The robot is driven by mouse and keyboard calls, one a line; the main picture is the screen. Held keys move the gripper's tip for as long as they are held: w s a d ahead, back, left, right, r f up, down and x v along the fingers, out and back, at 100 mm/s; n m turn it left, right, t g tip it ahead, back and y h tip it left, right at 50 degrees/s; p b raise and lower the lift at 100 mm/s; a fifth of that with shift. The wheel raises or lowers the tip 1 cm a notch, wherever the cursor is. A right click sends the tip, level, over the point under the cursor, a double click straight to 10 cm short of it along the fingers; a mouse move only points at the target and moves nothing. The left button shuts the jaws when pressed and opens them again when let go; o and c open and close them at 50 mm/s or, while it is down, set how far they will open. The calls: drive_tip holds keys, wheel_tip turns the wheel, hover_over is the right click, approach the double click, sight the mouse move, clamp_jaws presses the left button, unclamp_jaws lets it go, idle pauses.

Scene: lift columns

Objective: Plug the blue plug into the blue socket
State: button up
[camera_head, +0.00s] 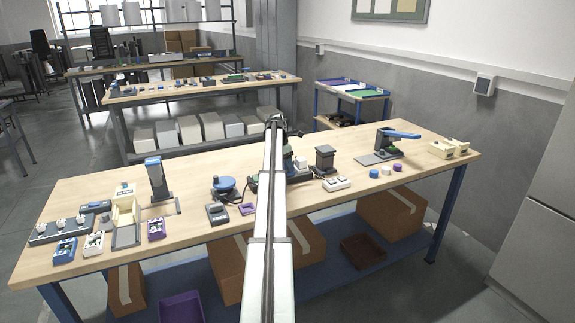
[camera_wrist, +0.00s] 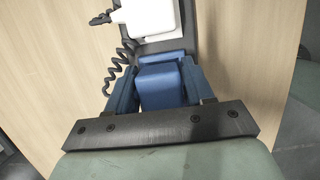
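In the wrist view a blue block (camera_wrist: 163,88), which looks like the blue plug, sits between my gripper's two blue-sided fingers (camera_wrist: 160,92). The fingers lie close along both its sides; I cannot tell if they press on it. A further blue part (camera_wrist: 160,60) lies just beyond the block, on a dark base. I cannot tell whether it is the blue socket or whether the two are joined. A black coiled cable (camera_wrist: 113,70) runs beside the left finger. In the head view my green gripper body (camera_head: 288,163) is low over the bench, mostly hidden behind my arm.
A white part (camera_wrist: 150,18) stands beyond the blue parts. On the wooden bench (camera_head: 350,198) are a blue-topped round device (camera_head: 224,187), a dark block stand (camera_head: 325,158), a white switch box (camera_head: 336,183) and a blue-handled press (camera_head: 385,145). Bare wood lies along the front edge.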

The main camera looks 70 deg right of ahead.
drive_tip(key=shift+o, duration=1.2)
drive_tip(key=shift+s+a+f, duration=0.25)
drive_tip(key=shift+f, duration=0.05)
drive_tip(key=shift+d+r, duration=0.1)
drive_tip(key=shift+o, duration=1.1)
drive_tip(key=shift+w, duration=0.1)
drive_tip(key=shift+r, duration=0.2)
drive_tip(key=shift+r, duration=3.4)
drive_tip(key=shift+w, duration=0.1)
